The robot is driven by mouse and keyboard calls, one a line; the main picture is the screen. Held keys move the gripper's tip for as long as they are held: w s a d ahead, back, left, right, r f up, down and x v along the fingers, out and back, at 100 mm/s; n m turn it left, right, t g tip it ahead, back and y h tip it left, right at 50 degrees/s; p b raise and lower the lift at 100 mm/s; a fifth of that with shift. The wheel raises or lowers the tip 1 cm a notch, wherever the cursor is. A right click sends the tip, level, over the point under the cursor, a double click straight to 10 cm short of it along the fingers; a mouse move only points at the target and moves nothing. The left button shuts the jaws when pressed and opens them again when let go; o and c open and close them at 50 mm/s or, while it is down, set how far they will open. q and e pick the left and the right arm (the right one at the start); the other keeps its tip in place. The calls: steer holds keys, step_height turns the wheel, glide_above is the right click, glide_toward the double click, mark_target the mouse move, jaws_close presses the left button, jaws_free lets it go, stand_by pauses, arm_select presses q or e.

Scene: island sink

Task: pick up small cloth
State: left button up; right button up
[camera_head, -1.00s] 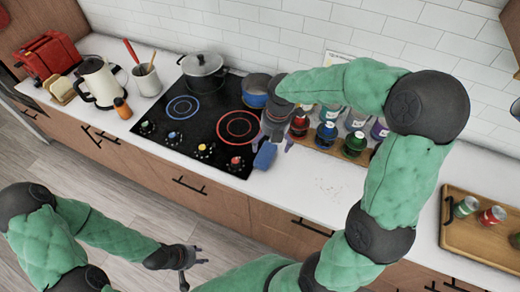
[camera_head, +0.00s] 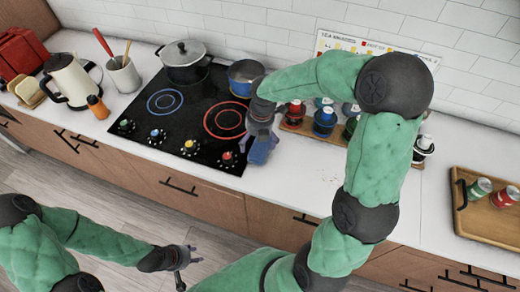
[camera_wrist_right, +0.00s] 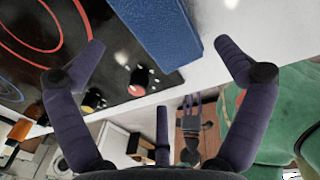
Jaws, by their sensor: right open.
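The small cloth (camera_head: 262,152) is a blue folded piece on the white counter, beside the front right corner of the black cooktop. My right gripper (camera_head: 258,133) is over it in the head view and hides part of it. In the right wrist view the cloth (camera_wrist_right: 155,32) lies between the two spread fingers of my right gripper (camera_wrist_right: 160,45), which is open and empty. I cannot tell whether the fingers touch it. My left gripper (camera_head: 187,268) is open and empty, low in front of the cabinets, far from the cloth.
The cooktop (camera_head: 180,125) with knobs is left of the cloth. A blue pot (camera_head: 246,80) and a grey lidded pot (camera_head: 185,65) stand on it. A rack of bottles (camera_head: 324,122) is behind right. A wooden tray (camera_head: 480,225) is far right. Counter between is clear.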

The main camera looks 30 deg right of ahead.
mark_target(256, 149)
steer(key=shift+w+a+f+b, duration=0.1)
steer(key=shift+f+b, duration=0.4)
steer(key=shift+f, duration=0.95)
steer(key=shift+w+f+b, duration=0.1)
steer(key=shift+f+b, duration=0.35)
steer(key=shift+f, duration=0.95)
steer(key=c, duration=1)
